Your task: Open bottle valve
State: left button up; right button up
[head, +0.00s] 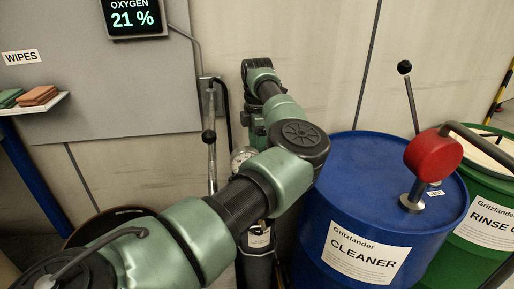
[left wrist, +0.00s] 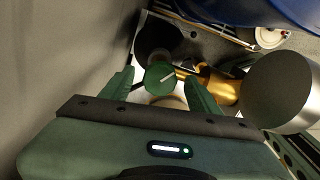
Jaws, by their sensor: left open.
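The bottle valve shows in the left wrist view as a round green knob (left wrist: 160,77) with a white mark, next to a brass-coloured fitting (left wrist: 218,88). My left gripper (left wrist: 158,82) is open, with one green finger on each side of the knob; I cannot tell whether they touch it. In the head view my left arm crosses the middle and hides the valve; a gauge (head: 241,156) and the dark bottle (head: 257,265) with a label show beside and below the arm. My right gripper is not in view.
A blue CLEANER drum (head: 340,205) with a red pump head (head: 433,157) stands right of the arm, with a green RINSE drum (head: 488,228) beyond. An oxygen display (head: 134,18) reads 21 %. A shelf (head: 50,103) holds wipes.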

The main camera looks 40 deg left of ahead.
pick_arm(q)
notch_tip(320, 180, up, 8)
jog(key=shift+f+b, duration=0.1)
jog(key=shift+b, duration=0.2)
